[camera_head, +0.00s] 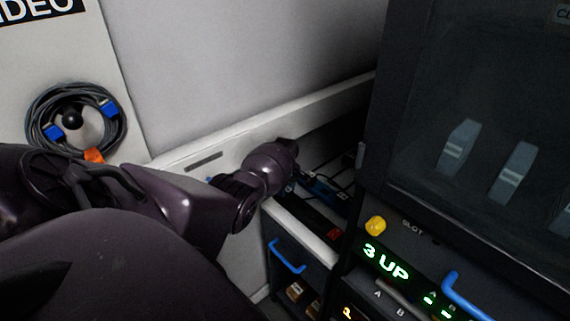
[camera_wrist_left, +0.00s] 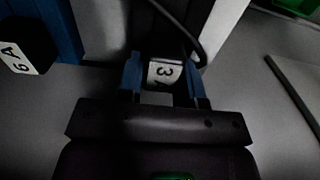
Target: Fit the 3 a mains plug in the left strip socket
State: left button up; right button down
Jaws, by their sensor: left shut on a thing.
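My left gripper (camera_wrist_left: 164,72) is shut on the 3 A mains plug (camera_wrist_left: 163,74), a dark plug with a white label between the blue fingers. The label shows a 3, with the rest partly cut off. A dark cable (camera_wrist_left: 183,27) runs close by at the top of the left wrist view. In the head view my left arm reaches in from the left to a dark recess beside the cabinet. The fingers and plug are too small and dark there to make out. I cannot make out the left strip socket in either view. My right gripper is out of view.
Another black plug (camera_wrist_left: 24,48), its label seeming to read 6 A, lies left in the wrist view. In the head view, a dark cabinet (camera_head: 470,235) with a "3 UP" display stands right. A coiled cable (camera_head: 36,120) with blue ends hangs on the left wall.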

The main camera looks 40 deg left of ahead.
pick_arm(q)
jog(key=o, duration=1.6)
jog(key=shift+r, duration=0.1)
